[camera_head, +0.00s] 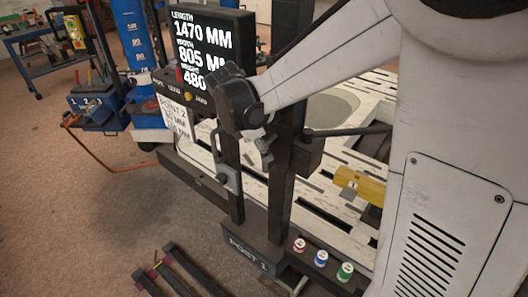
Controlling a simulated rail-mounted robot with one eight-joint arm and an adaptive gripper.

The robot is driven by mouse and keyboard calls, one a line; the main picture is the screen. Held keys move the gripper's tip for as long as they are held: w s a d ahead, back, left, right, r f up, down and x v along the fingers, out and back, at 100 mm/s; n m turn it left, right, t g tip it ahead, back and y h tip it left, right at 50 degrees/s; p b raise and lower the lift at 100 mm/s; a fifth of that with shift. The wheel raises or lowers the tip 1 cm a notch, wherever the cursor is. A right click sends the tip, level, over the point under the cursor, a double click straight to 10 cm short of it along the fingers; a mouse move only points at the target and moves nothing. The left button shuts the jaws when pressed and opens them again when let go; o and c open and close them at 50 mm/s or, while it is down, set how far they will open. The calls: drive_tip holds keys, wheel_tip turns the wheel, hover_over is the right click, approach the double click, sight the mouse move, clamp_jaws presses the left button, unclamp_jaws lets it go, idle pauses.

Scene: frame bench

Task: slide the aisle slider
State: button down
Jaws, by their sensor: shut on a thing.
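My arm comes in from the right, and its dark wrist and gripper (236,118) are at the upright of the post marked POST 1 (250,250). A grey block with a curved handle (228,181), which looks like the aisle slider, sits on the left upright just below the gripper. My gripper is shut on what appears to be the upper part of this handle. The wrist hides the fingertips and the exact contact.
A display (205,45) reading 1470 MM and 805 MM stands behind the wrist. A tag (177,122) reads POINT 2. Several coloured-lid cans (321,258) stand near the post foot. A yellow block (360,186) lies right.

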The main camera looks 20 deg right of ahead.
drive_tip(key=c, duration=1.7)
unclamp_jaws()
drive_tip(key=v, duration=1.2)
drive_tip(key=shift+s+d, duration=0.1)
drive_tip(key=s+d+f+m+t+y, duration=0.1)
drive_tip(key=s+m+t, duration=0.1)
drive_tip(key=s+m, duration=0.4)
drive_tip(key=s+d+f+m+t+y, duration=0.1)
drive_tip(key=s+d+m+t+y, duration=0.1)
drive_tip(key=s+m, duration=0.4)
drive_tip(key=s+d+f+m+t+y, duration=0.1)
drive_tip(key=s+m+t, duration=0.2)
drive_tip(key=s+m, duration=0.2)
drive_tip(key=shift+s+d+f+m+y, duration=0.1)
drive_tip(key=shift+s+m+y, duration=0.1)
drive_tip(key=shift+s, duration=0.25)
drive_tip(key=shift+s+d+f+m+y, duration=0.1)
drive_tip(key=shift+s+d+m, duration=0.1)
drive_tip(key=shift+s, duration=0.25)
